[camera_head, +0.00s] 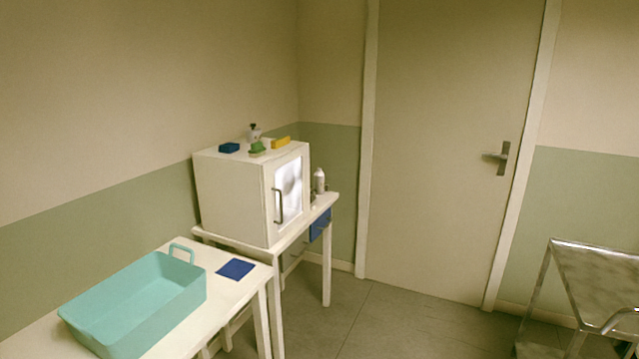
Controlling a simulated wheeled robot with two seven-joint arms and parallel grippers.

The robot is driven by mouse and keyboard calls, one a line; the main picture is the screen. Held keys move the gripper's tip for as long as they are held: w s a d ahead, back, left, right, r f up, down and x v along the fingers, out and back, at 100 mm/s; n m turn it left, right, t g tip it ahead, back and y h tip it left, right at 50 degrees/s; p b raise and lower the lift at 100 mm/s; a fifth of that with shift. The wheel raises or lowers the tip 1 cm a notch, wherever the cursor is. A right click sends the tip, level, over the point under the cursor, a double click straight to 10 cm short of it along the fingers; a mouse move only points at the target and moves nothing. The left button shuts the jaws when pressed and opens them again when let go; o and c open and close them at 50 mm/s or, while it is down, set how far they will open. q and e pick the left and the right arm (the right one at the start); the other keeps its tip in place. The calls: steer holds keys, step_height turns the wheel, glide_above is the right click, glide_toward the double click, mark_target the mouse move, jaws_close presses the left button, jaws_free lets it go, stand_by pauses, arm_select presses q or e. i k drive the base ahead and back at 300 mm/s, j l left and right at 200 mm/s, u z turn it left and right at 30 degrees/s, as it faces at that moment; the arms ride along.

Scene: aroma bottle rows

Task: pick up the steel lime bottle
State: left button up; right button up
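No bottle in the head view can be clearly made out as the steel lime one. A small greyish bottle (254,132) with a dark top stands upright on top of the white cabinet, behind a green item (257,148). A pale bottle (319,181) stands upright on the table to the right of the cabinet, with a small darker item beside it. Labels are too small to read. Neither of my grippers is in view.
The white cabinet (233,195) with a glazed door is on a white table; blue and yellow items lie on top. A nearer table holds a teal tray (187,301) and a blue mat (235,269). A metal trolley (600,275) stands right. The middle floor is clear.

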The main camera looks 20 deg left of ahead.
mark_target(318, 174)
steer(key=u, duration=0.75)
steer(key=i+l+u, duration=0.15)
steer(key=u, duration=0.2)
steer(key=i+l+u, duration=0.55)
steer(key=u, duration=0.2)
steer(key=i+l+u, duration=0.1)
steer(key=l, duration=0.3)
steer(key=i+l+u, duration=0.1)
steer(key=i+l, duration=0.15)
steer(key=l, duration=0.15)
steer(key=i+l+u, duration=0.1)
steer(key=l, duration=0.3)
steer(key=i+l, duration=0.2)
steer(key=l, duration=0.25)
steer(key=i+l+u, duration=0.15)
steer(key=l, duration=0.25)
steer(key=i+l+u, duration=0.1)
steer(key=l, duration=0.35)
steer(key=i+l+u, duration=0.1)
steer(key=l, duration=0.35)
steer(key=i+l, duration=0.1)
steer(key=l, duration=0.6)
steer(key=i+l, duration=0.15)
steer(key=l, duration=0.2)
